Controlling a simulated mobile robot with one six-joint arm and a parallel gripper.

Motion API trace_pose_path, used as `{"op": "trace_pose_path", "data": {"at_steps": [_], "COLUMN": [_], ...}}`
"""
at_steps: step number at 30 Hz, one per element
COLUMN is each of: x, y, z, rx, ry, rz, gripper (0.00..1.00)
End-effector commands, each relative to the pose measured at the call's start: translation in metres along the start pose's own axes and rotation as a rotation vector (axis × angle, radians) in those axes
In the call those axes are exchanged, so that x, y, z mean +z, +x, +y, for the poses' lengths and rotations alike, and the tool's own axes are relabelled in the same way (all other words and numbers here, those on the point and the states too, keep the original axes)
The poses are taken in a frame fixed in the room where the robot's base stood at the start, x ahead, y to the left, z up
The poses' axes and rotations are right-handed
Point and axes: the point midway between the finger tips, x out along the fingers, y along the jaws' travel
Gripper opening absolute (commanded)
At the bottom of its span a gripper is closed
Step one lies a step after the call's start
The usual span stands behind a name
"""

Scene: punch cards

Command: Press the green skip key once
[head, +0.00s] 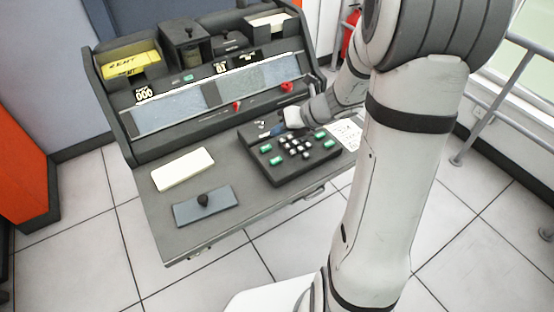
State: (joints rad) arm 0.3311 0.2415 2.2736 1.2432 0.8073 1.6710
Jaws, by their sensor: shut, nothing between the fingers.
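A dark keypad block (288,178) sits on the right part of the grey desk top. It bears several small white keys (295,146) in the middle and green keys at both sides. Two green keys are on the left, an upper one (266,148) and a lower one (276,161). Two more are on the right, an upper one (320,135) and a lower one (329,143). Key labels are too small to read, so I cannot tell which is the skip key. My gripper (268,133) is shut and empty over the back left of the keypad block, behind the upper left green key.
A cream pad (183,169) and a blue-grey plate with a black knob (203,200) lie left on the desk. A yellow card stack (130,63) is at back left. A printed sheet (345,134) lies right of the keypad.

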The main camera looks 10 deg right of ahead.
Motion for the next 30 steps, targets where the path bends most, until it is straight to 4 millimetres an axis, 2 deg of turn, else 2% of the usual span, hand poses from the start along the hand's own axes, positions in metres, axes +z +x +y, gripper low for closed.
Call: {"op": "trace_pose_path", "data": {"at_steps": [18,30], "x": [-0.040,-0.042], "y": [0.054,0.058], "z": [-0.038,-0.041], "rx": [0.002,0.001], "ry": [-0.003,-0.003], "rz": [0.003,0.002], "gripper": [0.00,0.00]}}
